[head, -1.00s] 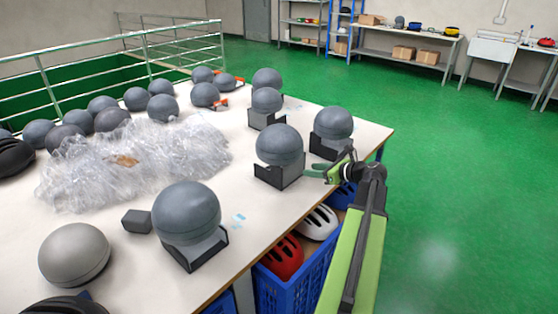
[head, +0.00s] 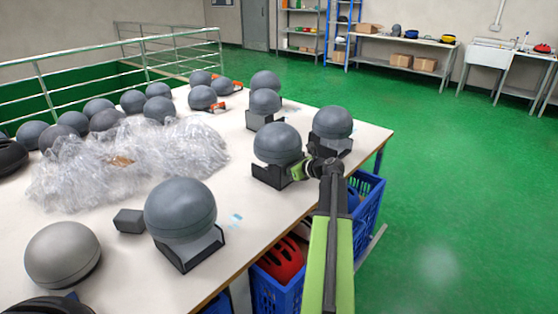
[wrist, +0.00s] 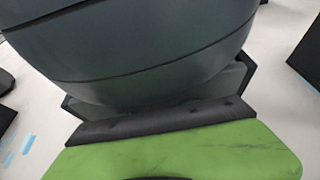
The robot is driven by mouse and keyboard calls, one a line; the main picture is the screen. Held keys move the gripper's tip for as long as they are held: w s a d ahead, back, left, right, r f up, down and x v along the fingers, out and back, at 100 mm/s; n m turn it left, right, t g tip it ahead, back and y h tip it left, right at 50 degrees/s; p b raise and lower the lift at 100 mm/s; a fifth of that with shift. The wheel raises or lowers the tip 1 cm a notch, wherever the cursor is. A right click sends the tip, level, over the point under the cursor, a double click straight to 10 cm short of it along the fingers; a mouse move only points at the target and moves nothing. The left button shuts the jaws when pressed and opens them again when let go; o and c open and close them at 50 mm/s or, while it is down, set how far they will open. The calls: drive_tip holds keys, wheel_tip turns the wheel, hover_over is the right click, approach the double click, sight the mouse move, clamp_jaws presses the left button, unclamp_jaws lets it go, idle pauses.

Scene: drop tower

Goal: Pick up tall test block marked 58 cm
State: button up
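Several dark grey, ball-topped test blocks stand on the white table (head: 262,222); no 58 cm marking is readable. The block nearest my gripper (head: 277,144) sits in a dark angular stand near the table's right edge. In the wrist view its rounded body (wrist: 140,50) fills the upper middle. My gripper (head: 297,171) is at the lower right of this block, close against its stand. In the wrist view a green finger with a dark pad (wrist: 160,122) lies in front of the stand. The other finger is hidden, so I cannot tell whether anything is gripped.
A similar block (head: 332,125) stands close behind to the right, and another (head: 265,103) farther back. A nearer block (head: 180,210) stands front left. Crumpled clear plastic (head: 120,160) covers the table's middle left. Blue crates (head: 278,293) with helmets sit below the edge. Green floor (head: 450,200) is open at right.

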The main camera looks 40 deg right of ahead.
drive_tip(key=shift+w, duration=0.1)
clamp_jaws()
idle(1.3)
